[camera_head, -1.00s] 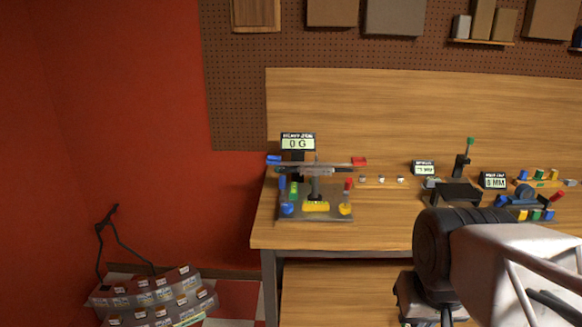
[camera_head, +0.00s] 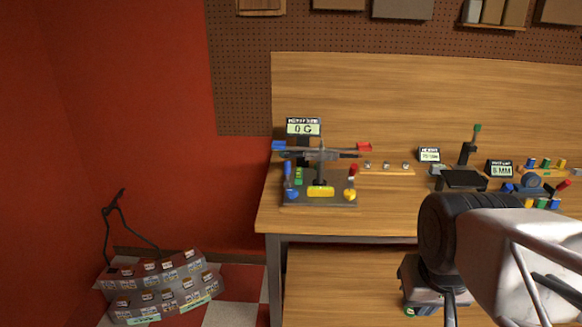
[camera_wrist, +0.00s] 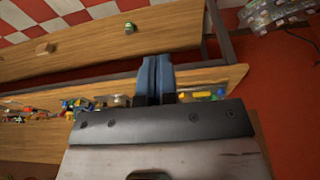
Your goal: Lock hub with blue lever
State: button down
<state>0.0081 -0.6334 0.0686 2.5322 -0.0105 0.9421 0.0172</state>
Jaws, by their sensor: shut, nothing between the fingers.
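The rotor stand (camera_head: 335,200) is on the left end of the bench in the head view. Its hub (camera_head: 320,156) sits on a central post, with a blue-tipped arm to the left and a red-tipped arm to the right. The upright blue lever (camera_head: 288,170) is at the stand's left side, above a blue knob. Whether the lever touches the hub is too small to tell. My gripper (camera_wrist: 156,62) shows in the wrist view with its blue-grey fingers together and empty. It is apart from the stand; my arm is at the lower right in the head view.
A red lever (camera_head: 353,170) and yellow block (camera_head: 320,191) are on the stand. A "0 G" display (camera_head: 304,128) stands behind it. Small weights (camera_head: 386,166) lie to its right, then other fixtures (camera_head: 462,180). Bare bench top separates the stand from my arm.

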dwell(0.5)
jog(key=c, duration=1.5)
grip_release()
jog(key=shift+o, duration=1.3)
jog(key=shift+w+a+r, duration=0.1)
jog(key=shift+w, duration=0.2)
jog(key=o, duration=0.4)
jog(key=w+a+r+t+y, duration=0.1)
jog(key=w+a, duration=0.2)
jog(key=w, duration=0.6)
jog(key=w+a+r+n+t+y, duration=0.1)
jog(key=w+a+r+t, duration=0.1)
jog(key=w, duration=0.7)
jog(key=shift+a, duration=0.8)
jog(key=t, duration=0.6)
send_over(287, 171)
jog(key=s+d, duration=0.3)
jog(key=s, duration=0.6)
jog(key=s+d, duration=0.2)
jog(key=s, duration=0.7)
notch_tip(287, 171, down, 4)
jog(key=w+a+f+m+t+h, duration=0.1)
jog(key=w+a+f+h, duration=0.3)
jog(key=w+f, duration=0.7)
jog(key=shift+w+a+m+t+h, duration=0.3)
jog(key=shift+w+a+m+t, duration=0.15)
jog(key=shift+w+a, duration=0.65)
jog(key=shift+a, duration=0.15)
